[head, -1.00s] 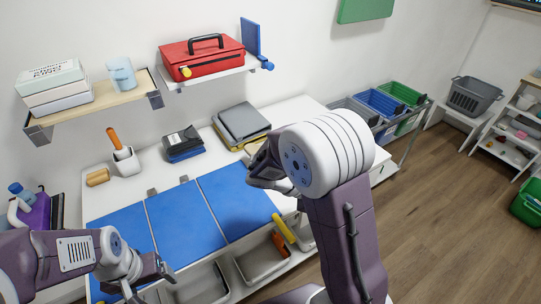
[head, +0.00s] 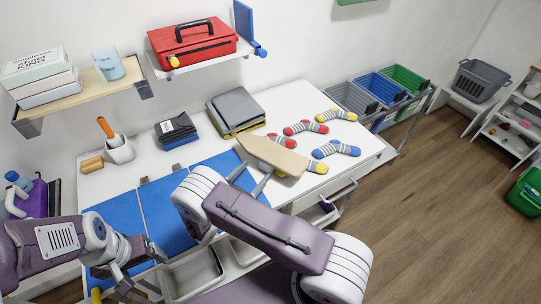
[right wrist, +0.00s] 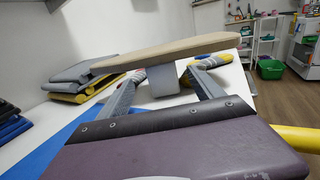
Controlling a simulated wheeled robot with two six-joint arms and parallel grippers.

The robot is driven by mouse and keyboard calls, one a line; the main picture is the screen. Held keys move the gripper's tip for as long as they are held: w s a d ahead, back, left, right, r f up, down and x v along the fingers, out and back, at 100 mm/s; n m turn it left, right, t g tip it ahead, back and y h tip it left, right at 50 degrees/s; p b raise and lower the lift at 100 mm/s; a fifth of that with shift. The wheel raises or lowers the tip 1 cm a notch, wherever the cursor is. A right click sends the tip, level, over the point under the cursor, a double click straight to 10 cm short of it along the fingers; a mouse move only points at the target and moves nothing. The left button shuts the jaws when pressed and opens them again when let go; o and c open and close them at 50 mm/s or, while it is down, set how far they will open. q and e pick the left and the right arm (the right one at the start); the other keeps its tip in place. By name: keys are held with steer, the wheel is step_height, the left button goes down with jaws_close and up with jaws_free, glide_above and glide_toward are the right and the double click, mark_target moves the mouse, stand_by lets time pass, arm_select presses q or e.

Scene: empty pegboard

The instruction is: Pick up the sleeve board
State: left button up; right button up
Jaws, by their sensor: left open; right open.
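The sleeve board (head: 272,154) is a beige, tapered board above the right part of the white table. It also crosses the right wrist view (right wrist: 175,50), with a pale grey support (right wrist: 163,81) under it. My right gripper (head: 252,178) is open at the near side of the board. In the right wrist view its two fingers point at the board, one on each side of the support; I cannot tell whether they touch it. My left gripper (head: 148,268) is open and empty over the table's front left edge, away from the board.
Several striped socks (head: 336,149) lie behind and right of the board. A stack of folded grey and yellow cloth (head: 237,108) is to its back left. Blue mats (head: 165,207) cover the table's left part. A red toolbox (head: 192,42) sits on a wall shelf.

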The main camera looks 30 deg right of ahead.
mark_target(267, 153)
steer(key=shift+w+d+r, duration=0.1)
steer(key=shift+d, duration=0.4)
steer(key=shift+w+d, duration=0.25)
steer(key=shift+d, duration=0.15)
steer(key=p+x, duration=0.1)
steer(key=x, duration=0.4)
steer(key=shift+w+d+p, duration=0.15)
steer(key=shift+d+p, duration=0.15)
jaws_close()
step_height(267, 153, up, 4)
steer(key=shift+r+b, duration=0.15)
steer(key=shift+b, duration=0.15)
steer(key=s+d+r, duration=0.1)
steer(key=s+r, duration=0.1)
steer(key=s, duration=0.1)
steer(key=s+d+r, duration=0.2)
steer(key=s, duration=0.2)
steer(key=s+d+r, duration=0.1)
steer(key=s+r, duration=0.1)
steer(key=s, duration=0.1)
steer(key=shift+s+d+r, duration=0.25)
steer(key=shift+s+d, duration=0.05)
steer(key=shift+d, duration=0.05)
